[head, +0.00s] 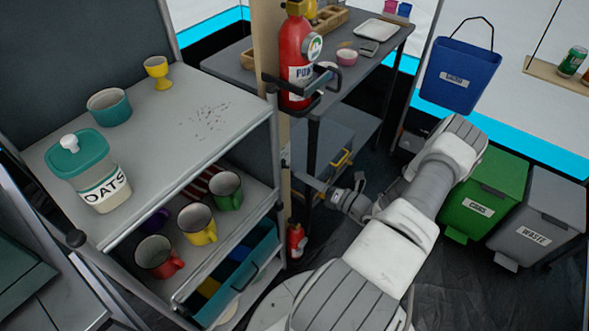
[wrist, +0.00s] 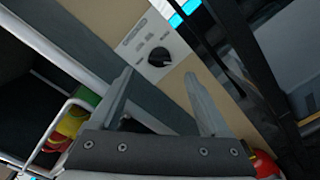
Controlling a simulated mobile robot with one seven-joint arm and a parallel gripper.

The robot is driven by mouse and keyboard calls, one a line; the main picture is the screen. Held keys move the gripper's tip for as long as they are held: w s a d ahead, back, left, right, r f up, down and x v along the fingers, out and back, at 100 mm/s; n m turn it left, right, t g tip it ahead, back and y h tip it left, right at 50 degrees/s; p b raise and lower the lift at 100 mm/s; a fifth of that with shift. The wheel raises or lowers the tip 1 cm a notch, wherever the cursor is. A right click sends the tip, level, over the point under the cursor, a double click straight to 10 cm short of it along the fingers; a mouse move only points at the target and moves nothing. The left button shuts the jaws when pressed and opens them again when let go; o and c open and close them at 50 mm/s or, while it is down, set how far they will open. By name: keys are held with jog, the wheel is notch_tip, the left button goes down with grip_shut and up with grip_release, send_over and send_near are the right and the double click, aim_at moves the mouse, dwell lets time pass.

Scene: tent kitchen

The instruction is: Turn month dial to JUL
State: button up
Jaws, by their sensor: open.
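In the wrist view a black round dial (wrist: 159,56) sits on a pale plate (wrist: 147,41) fixed to a tan post (wrist: 187,82). Small dark marks are printed around the dial, too small to read, so I cannot tell which month it points at. My gripper (wrist: 160,74) is open, its two fingers apart on either side below the dial in the picture, with nothing between them. The dial appears beyond the fingertips, not touched. In the head view my gripper (head: 318,187) is small, beside the post's lower part, and the dial cannot be made out.
A grey shelf cart (head: 170,150) with an oats jar (head: 98,178) and mugs (head: 197,222) stands left of my arm. A red fire extinguisher (head: 296,60) hangs on the post. A grey table (head: 375,60) is behind; a green bin (head: 490,195) and grey bin (head: 540,215) stand right.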

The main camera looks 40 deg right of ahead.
jog(key=p+v, duration=0.1)
jog(key=v, duration=0.9)
jog(key=shift+s, duration=0.3)
jog(key=shift+d, duration=0.15)
